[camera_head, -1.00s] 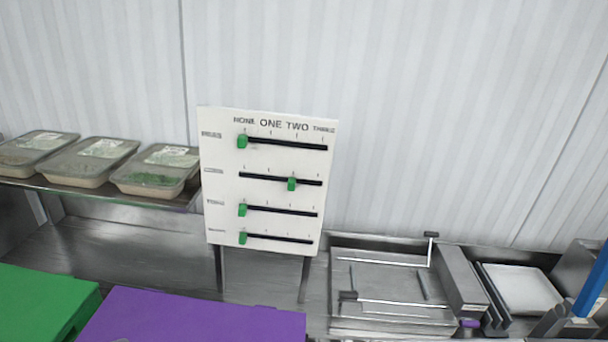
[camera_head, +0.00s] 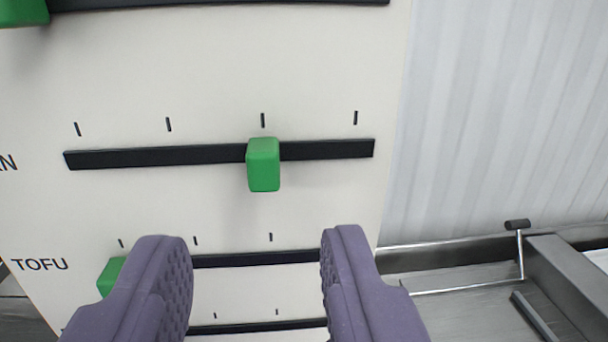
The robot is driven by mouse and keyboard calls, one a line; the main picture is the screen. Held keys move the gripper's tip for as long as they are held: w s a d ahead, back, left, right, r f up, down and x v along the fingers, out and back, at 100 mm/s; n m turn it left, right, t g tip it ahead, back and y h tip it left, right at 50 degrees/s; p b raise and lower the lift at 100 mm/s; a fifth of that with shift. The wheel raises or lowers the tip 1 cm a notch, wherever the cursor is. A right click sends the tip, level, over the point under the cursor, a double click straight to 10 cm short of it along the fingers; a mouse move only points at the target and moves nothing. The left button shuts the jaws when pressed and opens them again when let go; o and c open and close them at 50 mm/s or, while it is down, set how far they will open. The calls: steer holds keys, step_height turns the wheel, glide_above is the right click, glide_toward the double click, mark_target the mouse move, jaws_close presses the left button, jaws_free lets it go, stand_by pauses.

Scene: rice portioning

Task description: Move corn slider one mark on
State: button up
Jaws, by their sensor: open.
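The white slider board (camera_head: 215,60) fills most of the view. The corn slider is a green knob (camera_head: 263,164) on a black slot (camera_head: 200,155); its label at the left edge is cut off to a final "N". The knob sits under the third of the slot's tick marks, with one more tick (camera_head: 355,118) to its right. My gripper (camera_head: 250,245) has two purple padded fingers, spread wide and empty. The fingertips are below the corn knob in the picture, one to either side of it, apart from it.
The tofu slider's green knob (camera_head: 112,275) is partly hidden behind my left finger, at the left of its slot. Another green knob (camera_head: 24,12) is at the top left. A steel tray with a wire handle (camera_head: 470,287) lies at lower right.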

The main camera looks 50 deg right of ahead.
mark_target(267, 173)
steer(key=x, duration=0.7)
steer(key=shift+w+d, duration=0.2)
steer(key=shift+c, duration=0.4)
jaws_close()
steer(key=shift+s, duration=0.1)
